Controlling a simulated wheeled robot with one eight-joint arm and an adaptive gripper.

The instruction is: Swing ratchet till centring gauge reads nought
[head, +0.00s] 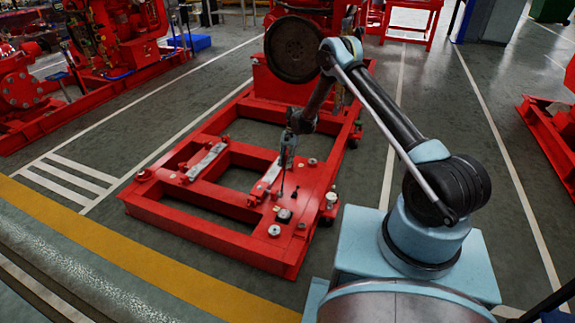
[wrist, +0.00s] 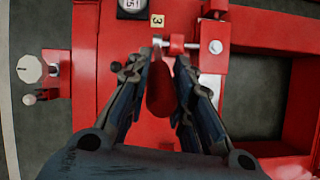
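My gripper (head: 288,158) is above the near end of the red base frame, pointing down. In the wrist view its fingers (wrist: 166,62) lie on both sides of a dark red handle (wrist: 160,90), which looks like the ratchet's, and appear shut on it. A thin dark shaft (head: 282,186) shows below the gripper in the head view. The gauge (wrist: 132,6) is a dark block with a white face, cut off by the top edge; part of a number shows, but not its full reading. It also shows in the head view (head: 284,214), too small to read.
A yellow tag (wrist: 157,20) marked 3 and a silver bolt (wrist: 215,47) are near the fingertips. A white round knob (wrist: 29,69) is at the left. The red base frame (head: 200,235) has open bays and pale pads (head: 207,160). A dark flywheel (head: 295,48) stands behind.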

